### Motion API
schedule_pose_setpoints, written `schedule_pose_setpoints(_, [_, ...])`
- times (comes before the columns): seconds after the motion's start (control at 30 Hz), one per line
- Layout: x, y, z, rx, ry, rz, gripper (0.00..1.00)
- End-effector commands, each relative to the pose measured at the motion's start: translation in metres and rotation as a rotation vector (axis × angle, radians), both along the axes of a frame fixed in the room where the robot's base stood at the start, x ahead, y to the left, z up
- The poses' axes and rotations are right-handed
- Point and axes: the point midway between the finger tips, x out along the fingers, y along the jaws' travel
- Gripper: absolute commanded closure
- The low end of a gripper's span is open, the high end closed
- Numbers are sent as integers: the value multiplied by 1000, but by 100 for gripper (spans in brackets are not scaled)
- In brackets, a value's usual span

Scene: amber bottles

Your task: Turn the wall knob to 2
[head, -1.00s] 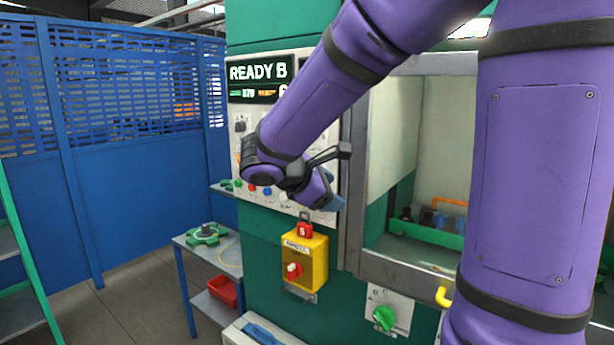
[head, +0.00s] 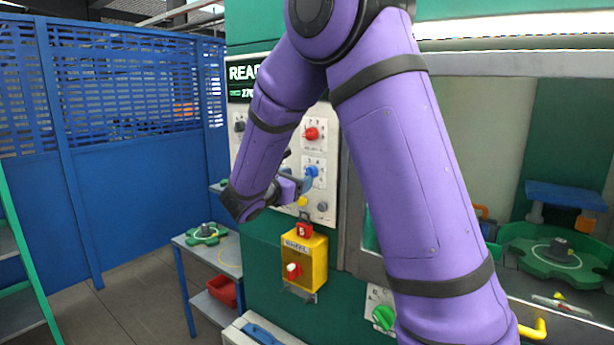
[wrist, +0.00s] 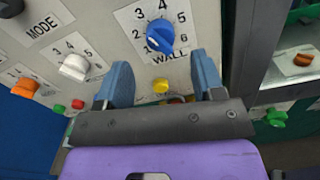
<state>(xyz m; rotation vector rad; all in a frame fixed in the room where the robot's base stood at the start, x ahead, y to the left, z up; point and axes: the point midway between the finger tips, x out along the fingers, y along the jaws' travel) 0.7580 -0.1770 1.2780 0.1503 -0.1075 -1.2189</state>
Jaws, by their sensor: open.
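The wall knob is blue, on a white plate marked WALL with numbers 1 to 6; it shows in the wrist view (wrist: 160,36) at top centre and in the head view (head: 312,171) on the grey panel. Its pointer seems to face the lower left, near 1, but I cannot be sure. My gripper (wrist: 162,72) is open and empty, its two blue fingers spread apart below the knob in the wrist view. In the head view my gripper (head: 304,186) is close to the panel, just below the knob. No contact with the knob shows.
A white knob (wrist: 74,67) and an orange knob (wrist: 25,88) sit to the left. A yellow button (wrist: 161,86) lies between the fingers in the wrist view. A red knob (head: 312,133) is above. A yellow lockout box (head: 304,260) with a red padlock is below.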

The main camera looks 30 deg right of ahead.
Motion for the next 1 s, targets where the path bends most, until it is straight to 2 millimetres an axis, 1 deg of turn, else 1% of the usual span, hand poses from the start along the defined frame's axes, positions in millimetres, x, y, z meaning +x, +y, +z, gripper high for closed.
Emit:
schedule_pose_setpoints(0.03, [3, -9, 0, 1, 1, -3, 38])
schedule_pose_setpoints(0.1, [7, -20, 0, 0, 0, -3, 38])
schedule_pose_setpoints(0.2, [11, -32, 0, 2, 0, -3, 38])
schedule_pose_setpoints(0.3, [15, -40, 0, 1, 0, -1, 38])
schedule_pose_setpoints(0.47, [17, -47, 0, 2, 1, -1, 38])
schedule_pose_setpoints(0.7, [17, -48, 0, 2, 0, -1, 38])
schedule_pose_setpoints(0.73, [17, -48, 0, 2, 0, 0, 40])
schedule_pose_setpoints(0.77, [17, -48, 0, 2, 0, -1, 47])
schedule_pose_setpoints(0.8, [17, -48, 0, 2, 0, -1, 56])
schedule_pose_setpoints(0.87, [17, -47, 0, 2, 0, 0, 70])
schedule_pose_setpoints(0.9, [17, -47, 0, 2, 0, 0, 79])
schedule_pose_setpoints(0.93, [17, -47, 0, 2, 0, 0, 86])
schedule_pose_setpoints(1.0, [17, -47, 0, 2, 0, 0, 87])
